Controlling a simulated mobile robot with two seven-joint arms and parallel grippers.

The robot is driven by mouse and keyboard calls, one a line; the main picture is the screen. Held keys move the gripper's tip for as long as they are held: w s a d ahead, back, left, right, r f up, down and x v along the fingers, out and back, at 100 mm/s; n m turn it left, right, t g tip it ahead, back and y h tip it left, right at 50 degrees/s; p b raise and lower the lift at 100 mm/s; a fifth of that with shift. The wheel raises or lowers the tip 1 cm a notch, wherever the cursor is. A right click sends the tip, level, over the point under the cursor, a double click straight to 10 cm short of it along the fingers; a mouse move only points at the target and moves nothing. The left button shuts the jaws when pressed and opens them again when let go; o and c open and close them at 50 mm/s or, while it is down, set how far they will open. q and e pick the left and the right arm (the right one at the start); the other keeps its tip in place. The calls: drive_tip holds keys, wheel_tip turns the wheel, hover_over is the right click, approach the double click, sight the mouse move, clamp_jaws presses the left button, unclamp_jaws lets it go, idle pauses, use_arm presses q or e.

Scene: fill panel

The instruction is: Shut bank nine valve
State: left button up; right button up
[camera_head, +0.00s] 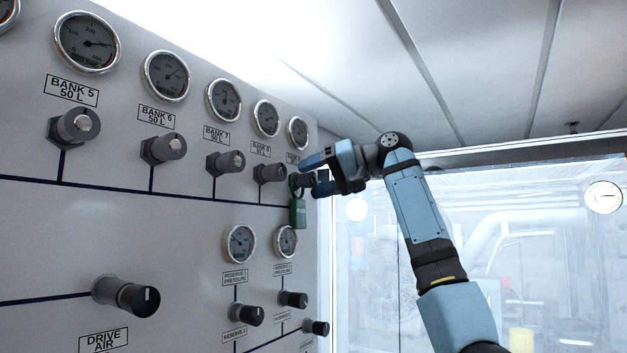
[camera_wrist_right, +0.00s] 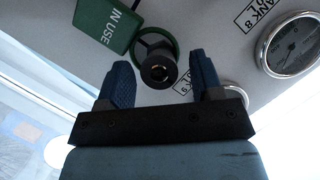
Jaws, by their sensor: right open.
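The bank nine valve (camera_head: 304,180) is the far knob of the upper row on the grey panel, partly hidden by my gripper in the head view. In the wrist view its dark round knob (camera_wrist_right: 157,68) lies between the fingers, with a gap on each side. A green ring (camera_wrist_right: 141,46) is around the valve, and a green tag reading "IN USE" (camera_wrist_right: 109,24) hangs there; the tag also shows in the head view (camera_head: 298,214). My right gripper (camera_head: 315,175) is open at the valve; its blue fingers show in the wrist view (camera_wrist_right: 161,80). My left gripper is out of view.
The bank 8 valve (camera_head: 270,173) sits close on the left, with the bank 7 valve (camera_head: 226,163) beyond it. Gauges line the panel above; reserve knobs (camera_head: 293,299) are below. A glazed wall (camera_head: 480,240) is to the right.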

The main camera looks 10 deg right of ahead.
drive_tip(key=b+v, duration=0.3)
drive_tip(key=v, duration=1)
drive_tip(key=shift+d+b, duration=0.2)
drive_tip(key=shift+b, duration=0.1)
drive_tip(key=shift+s, duration=0.1)
